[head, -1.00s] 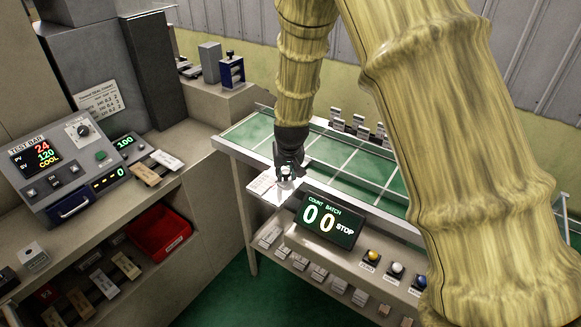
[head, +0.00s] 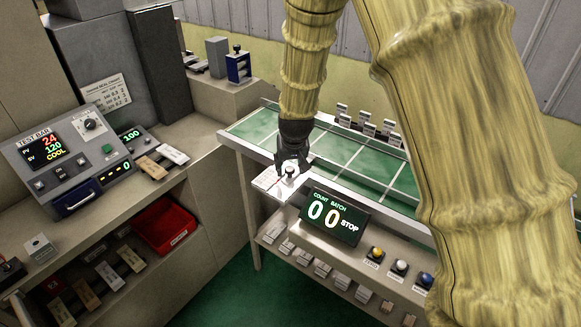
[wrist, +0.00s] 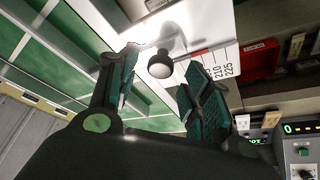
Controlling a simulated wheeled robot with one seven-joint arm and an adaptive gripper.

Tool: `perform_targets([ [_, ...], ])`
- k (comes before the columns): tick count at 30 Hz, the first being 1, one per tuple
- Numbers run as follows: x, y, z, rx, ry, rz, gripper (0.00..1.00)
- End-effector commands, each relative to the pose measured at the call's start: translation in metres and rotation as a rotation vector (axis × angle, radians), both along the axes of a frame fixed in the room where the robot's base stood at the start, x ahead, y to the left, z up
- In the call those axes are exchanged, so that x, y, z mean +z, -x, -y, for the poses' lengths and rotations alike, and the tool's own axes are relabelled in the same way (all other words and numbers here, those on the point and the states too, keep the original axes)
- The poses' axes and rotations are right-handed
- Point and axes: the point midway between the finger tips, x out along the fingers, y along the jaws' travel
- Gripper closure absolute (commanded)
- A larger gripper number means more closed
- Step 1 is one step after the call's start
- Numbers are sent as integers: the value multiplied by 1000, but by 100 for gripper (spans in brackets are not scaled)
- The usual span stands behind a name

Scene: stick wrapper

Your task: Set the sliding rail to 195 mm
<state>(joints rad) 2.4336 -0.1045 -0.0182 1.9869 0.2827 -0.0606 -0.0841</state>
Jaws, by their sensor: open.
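The sliding rail's dark round knob (wrist: 160,64) stands on a white plate at the table's left end. In the head view the knob (head: 291,172) is partly hidden by my gripper (head: 292,166). The white scale (wrist: 223,66) beside it reads 210 and 225 in the wrist view; lower numbers are hidden. A red mark (wrist: 200,53) shows next to the scale, but its exact reading cannot be told. My gripper (wrist: 161,70) is open, with one finger on each side of the knob in the wrist view. Contact is not visible.
Coloured buttons (head: 398,267) line the front shelf. A test bar panel (head: 65,158) and a red bin (head: 165,226) are at left. The green table top (head: 345,158) is mostly clear.

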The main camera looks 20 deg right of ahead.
Motion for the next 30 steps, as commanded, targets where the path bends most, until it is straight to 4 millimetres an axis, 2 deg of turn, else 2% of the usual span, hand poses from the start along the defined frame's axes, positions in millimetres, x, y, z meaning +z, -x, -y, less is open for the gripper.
perform_targets([
  [12, 58, 23, -3, 0, 0, 3, 51],
  [18, 81, 33, -4, -1, 0, 1, 51],
  [24, 93, 39, -5, 0, 0, 0, 51],
  [30, 96, 40, -5, 0, 0, 0, 51],
])
